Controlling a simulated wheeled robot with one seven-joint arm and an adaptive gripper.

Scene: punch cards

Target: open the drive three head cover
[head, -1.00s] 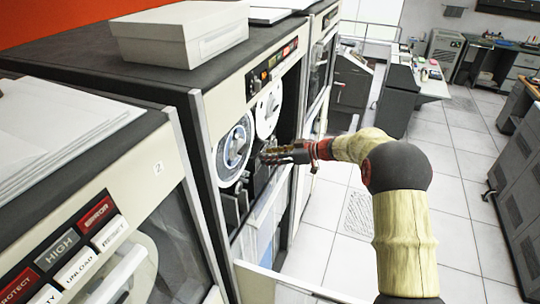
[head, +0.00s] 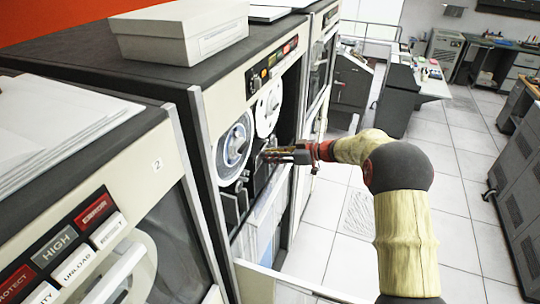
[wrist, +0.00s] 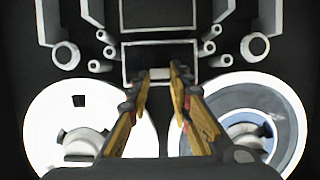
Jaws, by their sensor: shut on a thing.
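The tape drive (head: 221,92) beside the one marked 2 has its front open, with two reels inside, a blue-grey one (head: 233,146) and a white one (head: 268,108). My gripper (head: 264,156) reaches in from the right, just below the reels. In the wrist view, the head cover (wrist: 130,66) is a dark box with a pale edge, between small rollers. My gripper (wrist: 162,75) is shut on a narrow pale part of this cover, one fingertip on each side. The fingers hide part of the cover, and its hinge cannot be made out.
An open door panel (head: 300,283) juts out low in front of the drive. A box (head: 180,28) lies on top of the drive. Drive 2 (head: 150,190) stands close on the left. The tiled floor (head: 345,225) to the right is clear.

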